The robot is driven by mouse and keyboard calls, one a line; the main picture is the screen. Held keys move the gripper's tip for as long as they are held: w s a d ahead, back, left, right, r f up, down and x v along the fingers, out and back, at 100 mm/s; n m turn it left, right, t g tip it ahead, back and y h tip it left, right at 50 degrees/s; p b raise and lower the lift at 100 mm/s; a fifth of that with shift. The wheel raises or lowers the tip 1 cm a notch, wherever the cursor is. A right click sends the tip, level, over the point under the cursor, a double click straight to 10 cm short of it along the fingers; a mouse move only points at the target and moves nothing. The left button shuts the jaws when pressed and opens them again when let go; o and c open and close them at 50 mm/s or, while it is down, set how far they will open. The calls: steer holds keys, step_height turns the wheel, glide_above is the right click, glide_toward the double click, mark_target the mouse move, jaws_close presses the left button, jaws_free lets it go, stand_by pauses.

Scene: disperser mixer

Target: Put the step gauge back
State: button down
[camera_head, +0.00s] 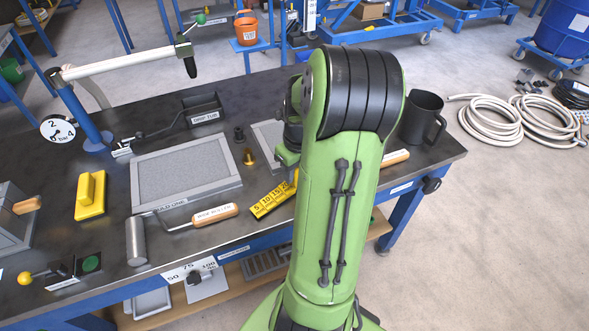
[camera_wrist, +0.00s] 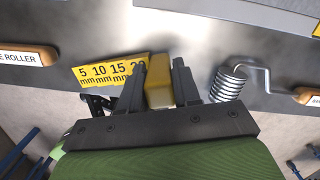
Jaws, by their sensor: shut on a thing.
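The step gauge (camera_head: 268,203) is a yellow strip with black numbers, at the table's front edge left of my arm. It also shows in the wrist view (camera_wrist: 98,77), marked 5, 10, 15 and mm; its right end is partly behind a finger. My gripper (camera_wrist: 160,85) is shut on the gauge's yellow block-shaped grip, which sits between the two dark fingers. I cannot tell whether the gauge touches the table. In the head view my gripper is hidden behind my green arm.
A coiled spring-like tool (camera_wrist: 229,83) is close to the right finger. A framed grey plate (camera_head: 186,172), a brass weight-like piece (camera_head: 249,157) and a black mug (camera_head: 421,118) stand on the dark table.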

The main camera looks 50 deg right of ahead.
steer(key=shift+f+b, duration=0.45)
steer(key=shift+f, duration=0.2)
steer(key=c, duration=0.7)
jaws_free()
steer(key=r+p, duration=0.2)
steer(key=r, duration=0.3)
steer(key=s+r+p, duration=0.1)
steer(key=r+p, duration=0.1)
steer(key=r, duration=0.3)
steer(key=r+p, duration=0.2)
steer(key=r, duration=0.3)
steer(key=shift+s+a+r, duration=0.25)
steer(key=shift+s+r, duration=0.05)
steer(key=shift+s, duration=0.1)
